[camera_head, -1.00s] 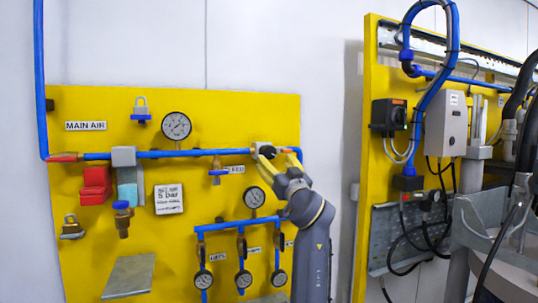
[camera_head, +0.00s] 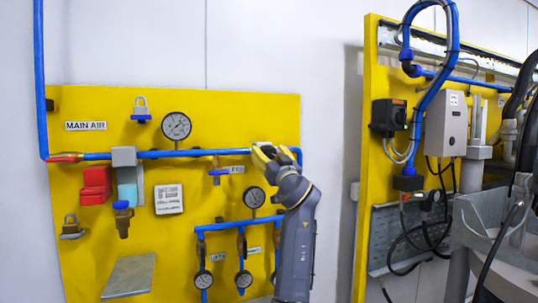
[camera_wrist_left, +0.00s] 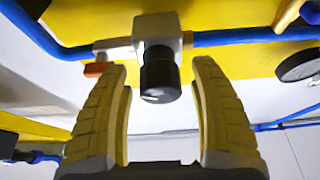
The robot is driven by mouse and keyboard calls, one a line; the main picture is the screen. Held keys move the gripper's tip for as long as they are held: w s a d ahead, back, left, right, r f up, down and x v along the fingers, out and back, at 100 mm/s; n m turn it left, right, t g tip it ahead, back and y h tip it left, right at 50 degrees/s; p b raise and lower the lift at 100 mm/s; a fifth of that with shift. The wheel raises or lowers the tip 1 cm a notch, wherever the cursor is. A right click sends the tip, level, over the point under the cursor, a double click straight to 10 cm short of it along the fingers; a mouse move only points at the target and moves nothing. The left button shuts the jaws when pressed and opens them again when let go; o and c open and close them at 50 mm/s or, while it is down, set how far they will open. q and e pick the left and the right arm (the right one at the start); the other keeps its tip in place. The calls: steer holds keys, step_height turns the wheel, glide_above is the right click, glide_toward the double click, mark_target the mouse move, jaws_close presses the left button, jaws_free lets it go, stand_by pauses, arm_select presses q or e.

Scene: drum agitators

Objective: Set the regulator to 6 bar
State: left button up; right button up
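The regulator's pale square body (camera_wrist_left: 158,32) sits in the blue air line, with a black round knob (camera_wrist_left: 160,75) pointing toward me in the left wrist view. In the head view only a pale part of the regulator (camera_head: 261,146) shows, and the knob is hidden behind my left gripper (camera_head: 264,155). In the left wrist view my left gripper (camera_wrist_left: 158,68) is open, one yellow finger on each side of the knob, with visible gaps. A round gauge (camera_head: 254,197) is below the regulator; its reading is too small to tell. My right gripper is not in view.
A second yellow panel (camera_head: 369,120) with a grey box stands to the right. White wall lies between.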

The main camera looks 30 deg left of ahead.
arm_select(q)
steer(key=c, duration=1.2)
steer(key=shift+m+t, duration=0.4)
steer(key=shift+m, duration=0.1)
steer(key=m+t+h, duration=0.1)
steer(key=m, duration=0.2)
steer(key=m+t+h, duration=0.1)
steer(key=m+h, duration=0.1)
steer(key=m, duration=0.2)
steer(key=shift+s+r, duration=0.1)
steer(key=shift+s, duration=0.05)
steer(key=m+h, duration=0.2)
steer(key=m, duration=0.2)
steer(key=m+t+h, duration=0.1)
steer(key=m, duration=0.2)
steer(key=shift+m+h, duration=0.4)
steer(key=shift+r+m, duration=0.1)
steer(key=shift+m, duration=0.2)
steer(key=o, duration=1.3)
steer(key=v, duration=1.2)
